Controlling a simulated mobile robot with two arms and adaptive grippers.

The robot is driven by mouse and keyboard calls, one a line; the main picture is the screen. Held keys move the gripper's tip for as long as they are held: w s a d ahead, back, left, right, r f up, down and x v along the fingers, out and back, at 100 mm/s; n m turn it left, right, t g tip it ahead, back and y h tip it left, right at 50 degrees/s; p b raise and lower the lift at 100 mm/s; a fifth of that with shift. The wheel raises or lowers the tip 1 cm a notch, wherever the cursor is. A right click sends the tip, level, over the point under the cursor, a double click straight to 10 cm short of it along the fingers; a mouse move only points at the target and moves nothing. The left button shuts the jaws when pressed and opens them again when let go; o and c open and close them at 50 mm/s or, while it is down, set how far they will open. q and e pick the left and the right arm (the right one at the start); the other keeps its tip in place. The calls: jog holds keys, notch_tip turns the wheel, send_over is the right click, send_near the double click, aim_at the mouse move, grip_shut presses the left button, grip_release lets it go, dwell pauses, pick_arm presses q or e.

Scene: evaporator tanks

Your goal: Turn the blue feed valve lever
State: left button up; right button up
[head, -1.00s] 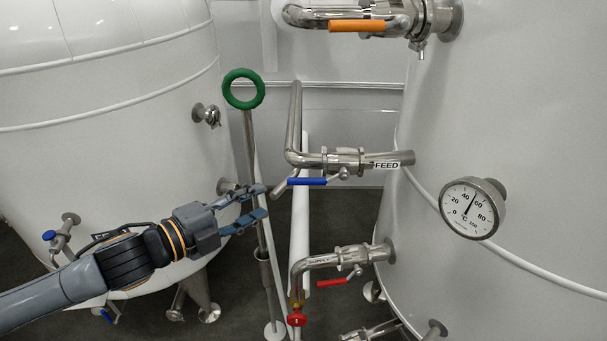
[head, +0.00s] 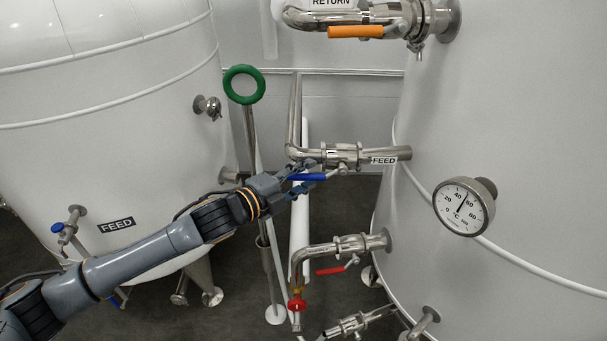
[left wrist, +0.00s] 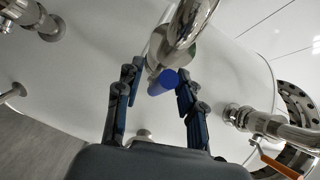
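The blue feed valve lever (head: 309,178) lies level under the steel pipe with the FEED label (head: 383,160) in the head view. My left gripper (head: 303,179) reaches it from the left, with its fingers around the lever's free end, one above and one below. In the left wrist view the lever's blue end (left wrist: 163,82) shows between the two open fingers of the left gripper (left wrist: 157,95), closer to the right finger. A gap shows on the left side; whether the right finger touches is unclear. My right gripper is in neither view.
A green handwheel (head: 244,85) stands left of the pipe. A red lever (head: 331,271) on the lower pipe and an orange lever (head: 355,31) above are nearby. A dial gauge (head: 464,207) sits on the right tank. A white vertical pipe (head: 300,235) runs below the lever.

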pick_arm(q)
grip_shut()
